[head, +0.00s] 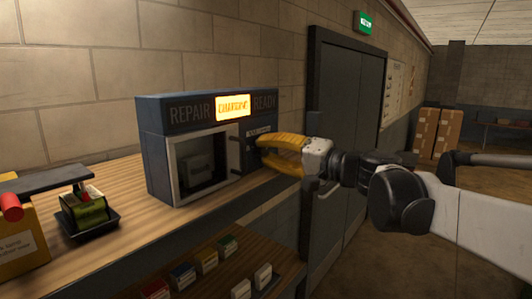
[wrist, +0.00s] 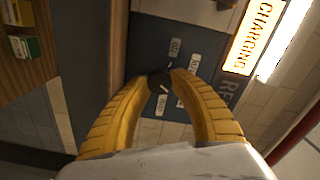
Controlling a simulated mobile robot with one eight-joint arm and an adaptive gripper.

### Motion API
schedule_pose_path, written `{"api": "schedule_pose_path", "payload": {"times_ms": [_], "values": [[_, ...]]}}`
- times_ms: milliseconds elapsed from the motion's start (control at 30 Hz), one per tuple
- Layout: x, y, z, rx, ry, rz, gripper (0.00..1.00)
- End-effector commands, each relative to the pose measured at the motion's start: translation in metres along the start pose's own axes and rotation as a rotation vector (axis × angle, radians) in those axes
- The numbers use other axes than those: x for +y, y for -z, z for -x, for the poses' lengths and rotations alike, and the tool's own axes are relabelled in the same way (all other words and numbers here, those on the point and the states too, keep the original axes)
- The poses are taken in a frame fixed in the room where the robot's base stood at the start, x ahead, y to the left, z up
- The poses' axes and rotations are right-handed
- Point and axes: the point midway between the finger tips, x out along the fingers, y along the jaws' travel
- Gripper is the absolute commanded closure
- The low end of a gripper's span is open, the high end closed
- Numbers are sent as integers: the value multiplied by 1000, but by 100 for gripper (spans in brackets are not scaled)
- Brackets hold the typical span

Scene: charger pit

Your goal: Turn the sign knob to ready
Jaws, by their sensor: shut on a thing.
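The dark sign knob (wrist: 160,82) is on the charger box's front panel, between my fingertips in the wrist view. White labels sit around it, too small to read. My gripper (wrist: 162,77), with yellow fingers, is shut on the knob. In the head view my gripper (head: 260,146) reaches from the right to the box's right front, and its fingers hide the knob. The sign on top (head: 233,107) shows CHARGING lit yellow in the middle. REPAIR (head: 190,112) on the left and READY (head: 264,104) on the right are dark. The knob's pointing direction is unclear.
The charger box (head: 155,160) has a windowed door with a handle and stands on a wooden counter (head: 140,225). At left is a green block in a black tray (head: 95,225). Small boxes lie on a lower shelf. A dark door (head: 345,90) stands behind my arm.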

Motion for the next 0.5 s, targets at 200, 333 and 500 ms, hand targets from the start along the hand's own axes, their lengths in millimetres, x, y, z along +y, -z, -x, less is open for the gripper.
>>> {"api": "schedule_pose_path", "payload": {"times_ms": [200,333,500], "values": [[0,0,0,1,1,-199,100],[1,0,0,1,1,-309,100],[0,0,0,1,1,-428,100]]}}
